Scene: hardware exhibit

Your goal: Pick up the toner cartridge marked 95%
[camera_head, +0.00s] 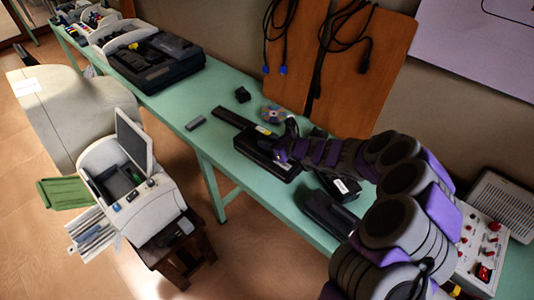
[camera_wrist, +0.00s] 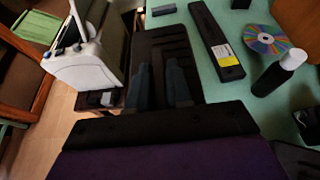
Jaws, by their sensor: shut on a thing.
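Several black toner cartridges lie on the green table; I cannot read a 95% mark on any. My gripper (camera_head: 281,151) is shut on a wide black cartridge (camera_head: 258,158) near the table's front edge. In the wrist view my gripper's two grey fingers (camera_wrist: 161,72) lie over this ridged black cartridge (camera_wrist: 161,41); their exact contact is hidden. A long, narrow black cartridge (camera_head: 233,118) with a yellow and white label lies just behind it, and to its right in the wrist view (camera_wrist: 212,32). Another cartridge (camera_head: 330,214) lies nearer my arm.
A disc (camera_head: 273,114) and a dark bottle with a white cap (camera_wrist: 281,72) stand close behind. A white printer (camera_head: 125,185) stands on a stool before the table. A control box (camera_head: 480,255) is at right.

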